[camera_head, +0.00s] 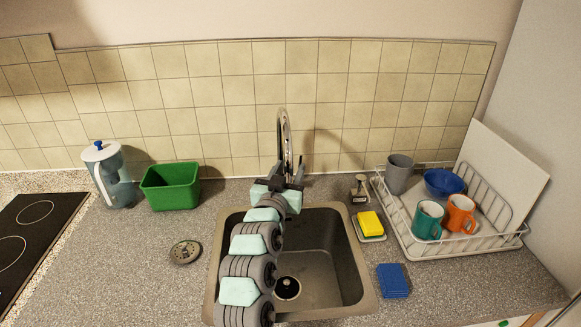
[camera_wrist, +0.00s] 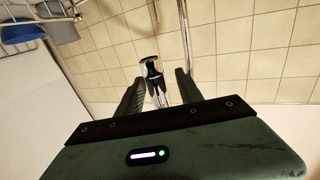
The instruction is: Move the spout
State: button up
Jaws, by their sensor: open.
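The chrome spout (camera_head: 284,125) rises in a tall arch behind the sink, against the tiles. My gripper (camera_head: 290,167) is at the base of the arch in the head view, its fingers pointing up and away towards the tap. In the wrist view my gripper (camera_wrist: 158,82) has its two dark fingers apart, with a short chrome tap part (camera_wrist: 152,72) showing between them. I cannot tell whether either finger touches it. A thin chrome pipe (camera_wrist: 183,35) runs up just beyond the right finger. My arm and gripper hide the tap's lower part in the head view.
The sink (camera_head: 330,265) lies under my arm. To its right are a yellow sponge (camera_head: 369,222), a blue sponge (camera_head: 392,280) and a dish rack (camera_head: 440,248) with mugs and a bowl. A green bin (camera_head: 171,187) and a jug (camera_head: 112,178) stand at left. Counter between is mostly clear.

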jog(key=p+v, duration=0.1)
jog(key=v, duration=0.8)
jog(key=shift+s, duration=0.25)
